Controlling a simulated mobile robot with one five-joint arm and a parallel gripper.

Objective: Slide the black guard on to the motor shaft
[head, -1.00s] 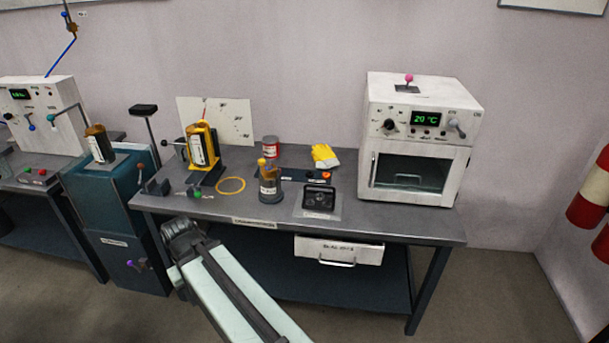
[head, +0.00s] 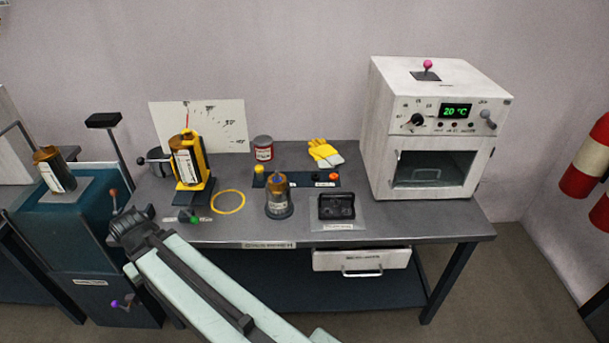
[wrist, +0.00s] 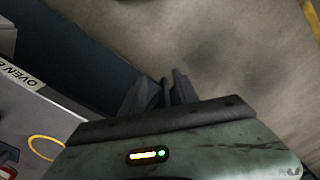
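A black, framed part with a raised handle, which looks like the guard (head: 337,206), lies on a pale mat at the front of the bench. Left of it stands a copper-brown motor (head: 278,197) on a round grey base, with a short shaft (head: 277,177) pointing up. My gripper (head: 128,224) is at the bench's front left edge, well left of both. In the wrist view my gripper (wrist: 159,92) has two dark fingers apart, over floor, with a thin dark bar seen between them. Neither guard nor motor is clear in the wrist view.
The bench (head: 400,223) also holds a white oven (head: 432,150) at right, a yellow-framed unit (head: 190,165) at left, a yellow ring (head: 229,201), a can (head: 263,149), gloves (head: 324,152) and a button panel (head: 312,180). A teal cabinet (head: 75,225) stands left.

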